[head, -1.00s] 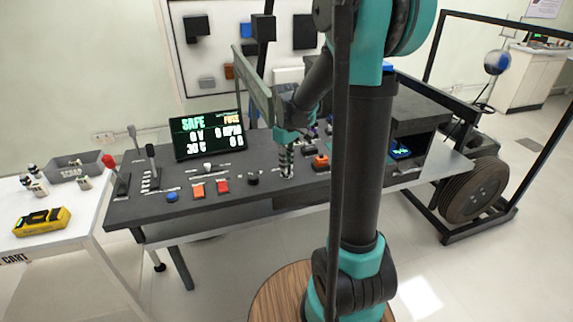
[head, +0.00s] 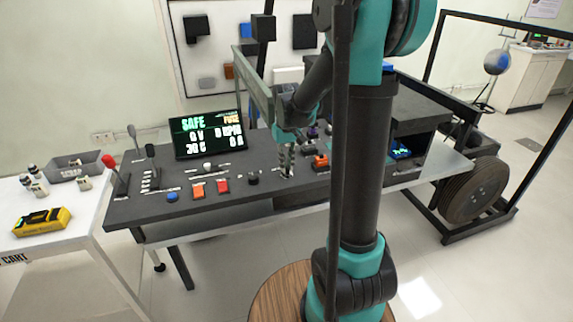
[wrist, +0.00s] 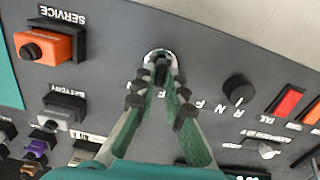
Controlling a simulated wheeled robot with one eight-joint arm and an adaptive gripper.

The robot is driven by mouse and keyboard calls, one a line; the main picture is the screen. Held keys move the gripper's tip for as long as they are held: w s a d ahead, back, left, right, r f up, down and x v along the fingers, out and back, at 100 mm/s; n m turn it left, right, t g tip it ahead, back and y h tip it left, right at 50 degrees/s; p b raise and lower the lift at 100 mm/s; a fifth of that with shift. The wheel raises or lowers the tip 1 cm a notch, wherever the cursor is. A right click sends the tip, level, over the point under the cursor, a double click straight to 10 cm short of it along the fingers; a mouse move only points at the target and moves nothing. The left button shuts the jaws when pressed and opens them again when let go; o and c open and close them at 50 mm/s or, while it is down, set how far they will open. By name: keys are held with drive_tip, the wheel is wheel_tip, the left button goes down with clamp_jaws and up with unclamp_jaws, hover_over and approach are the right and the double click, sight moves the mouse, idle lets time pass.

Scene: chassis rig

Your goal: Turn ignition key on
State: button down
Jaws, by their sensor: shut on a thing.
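The ignition key (wrist: 161,62) is a small dark piece standing in a round silver ring on the dark grey console, at the upper middle of the wrist view. My gripper (wrist: 160,82) is shut on it, with a green finger on either side. The fingertips hide part of the key, so I cannot tell its exact angle. In the head view my gripper (head: 287,168) points down at the console (head: 140,209) near its front edge, and the key is hidden there.
A black knob (wrist: 238,90) is right of the key in the wrist view. An orange SERVICE plug (wrist: 50,46) is at left. A screen (head: 208,135) reading SAFE stands behind. Levers (head: 117,177) are at the console's left end. A white cart (head: 75,235) is further left.

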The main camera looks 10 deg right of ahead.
sight(287, 166)
drive_tip(key=m, duration=0.6)
drive_tip(key=shift+m, duration=0.3)
idle(0.5)
drive_tip(key=c, duration=1.6)
unclamp_jaws()
drive_tip(key=shift+r, duration=0.1)
wheel_tip(287, 166, up, 12)
drive_tip(key=shift+f, duration=0.1)
drive_tip(key=s+d+f+n+t, duration=0.1)
drive_tip(key=s+f, duration=0.4)
drive_tip(key=s, duration=0.1)
drive_tip(key=s+d+f+n+t, duration=0.1)
drive_tip(key=s+f+n, duration=0.1)
drive_tip(key=s+f, duration=0.3)
drive_tip(key=s+d+f+n+t, duration=0.1)
drive_tip(key=s+d+f+t, duration=0.1)
drive_tip(key=s+f, duration=0.4)
drive_tip(key=shift+s+f, duration=0.1)
drive_tip(key=shift+s, duration=1.05)
